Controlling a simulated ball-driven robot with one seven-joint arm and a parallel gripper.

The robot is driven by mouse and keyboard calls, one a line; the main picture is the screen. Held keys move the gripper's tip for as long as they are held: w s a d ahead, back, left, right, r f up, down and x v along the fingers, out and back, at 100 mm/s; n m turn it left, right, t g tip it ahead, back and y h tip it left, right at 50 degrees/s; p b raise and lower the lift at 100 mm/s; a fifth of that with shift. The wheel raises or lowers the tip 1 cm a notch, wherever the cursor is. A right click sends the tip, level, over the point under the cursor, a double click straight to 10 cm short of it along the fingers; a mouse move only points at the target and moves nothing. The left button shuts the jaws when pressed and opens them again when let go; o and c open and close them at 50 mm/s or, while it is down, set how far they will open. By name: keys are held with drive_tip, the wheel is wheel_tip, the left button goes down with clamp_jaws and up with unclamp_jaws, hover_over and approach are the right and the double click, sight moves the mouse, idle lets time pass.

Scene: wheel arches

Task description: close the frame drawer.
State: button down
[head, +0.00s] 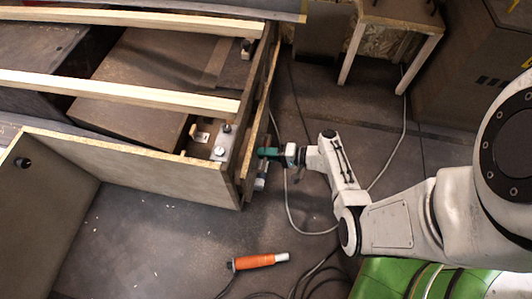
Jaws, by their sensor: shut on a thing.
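The frame drawer's front panel (249,170) stands on edge at the right end of the wooden frame (170,165). A narrow dark gap shows between the panel and the frame's end, so the drawer looks slightly open. My gripper (264,153) reaches in from the right, with its teal fingers at the outer face of the panel. It is shut on the drawer's handle, which is mostly hidden by the fingers. A small grey piece (259,184) shows on the panel just below them.
An orange-handled tool (258,261) lies on the floor below the drawer, with dark cables beside it. A light cable loops under my arm. A wooden stand (398,20) and a dark cabinet (465,80) are at the back right. Floor right of the panel is mostly open.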

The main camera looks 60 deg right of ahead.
drive_tip(key=shift+r+b+x, duration=0.2)
drive_tip(key=shift+b+x, duration=0.05)
drive_tip(key=shift+x, duration=0.75)
drive_tip(key=shift+r+b+x, duration=0.2)
drive_tip(key=shift+x, duration=0.75)
drive_tip(key=shift+w, duration=0.1)
drive_tip(key=c, duration=1.3)
unclamp_jaws()
drive_tip(key=shift+o, duration=0.5)
drive_tip(key=shift+w, duration=0.1)
drive_tip(key=shift+r, duration=0.1)
drive_tip(key=p, duration=0.3)
approach(254, 152)
drive_tip(key=f, duration=0.1)
drive_tip(key=d+f, duration=0.1)
drive_tip(key=f, duration=0.1)
drive_tip(key=shift+d+f, duration=0.1)
drive_tip(key=shift+d, duration=0.2)
drive_tip(key=shift+a, duration=0.1)
